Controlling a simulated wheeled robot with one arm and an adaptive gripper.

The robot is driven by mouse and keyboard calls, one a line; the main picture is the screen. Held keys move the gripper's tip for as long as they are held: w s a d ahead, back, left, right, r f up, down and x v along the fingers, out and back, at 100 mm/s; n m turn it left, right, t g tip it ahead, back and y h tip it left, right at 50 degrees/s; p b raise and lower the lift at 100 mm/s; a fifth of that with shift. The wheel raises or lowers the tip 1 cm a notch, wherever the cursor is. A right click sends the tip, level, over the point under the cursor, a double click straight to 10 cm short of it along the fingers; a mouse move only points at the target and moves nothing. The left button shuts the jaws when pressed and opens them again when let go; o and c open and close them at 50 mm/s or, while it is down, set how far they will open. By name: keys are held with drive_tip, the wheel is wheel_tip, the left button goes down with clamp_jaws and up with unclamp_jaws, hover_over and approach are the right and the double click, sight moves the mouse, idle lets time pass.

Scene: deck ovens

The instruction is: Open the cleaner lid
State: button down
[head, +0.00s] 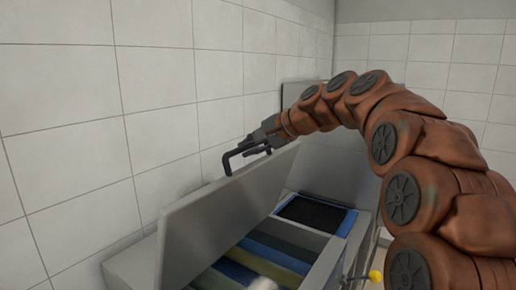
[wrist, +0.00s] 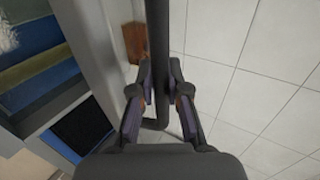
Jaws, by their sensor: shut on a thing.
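The cleaner lid (head: 225,215) is a flat grey panel, raised and steeply tilted, with the cleaner's inside showing to its right. Its black bar handle (head: 238,156) sits at the upper edge. My gripper (head: 262,142) is shut on this handle. In the wrist view the handle (wrist: 158,40) runs as a dark bar between the two finger pads of my gripper (wrist: 160,82). The lid's edge (wrist: 95,45) shows to the left there. The lid hides the left part of the inside.
The open cleaner body (head: 130,268) holds blue, yellow and grey strips (head: 275,255) and a black blue-rimmed panel (head: 315,213). A tiled wall (head: 80,110) stands close behind and left. A yellow knob (head: 375,276) is at the lower right.

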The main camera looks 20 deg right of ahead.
drive_tip(key=shift+w+a, duration=0.25)
drive_tip(key=shift+w, duration=0.05)
drive_tip(key=c, duration=1.1)
unclamp_jaws()
drive_tip(key=shift+c, duration=0.2)
drive_tip(key=v, duration=1.2)
drive_tip(key=shift+r, duration=0.2)
drive_tip(key=shift+c, duration=0.2)
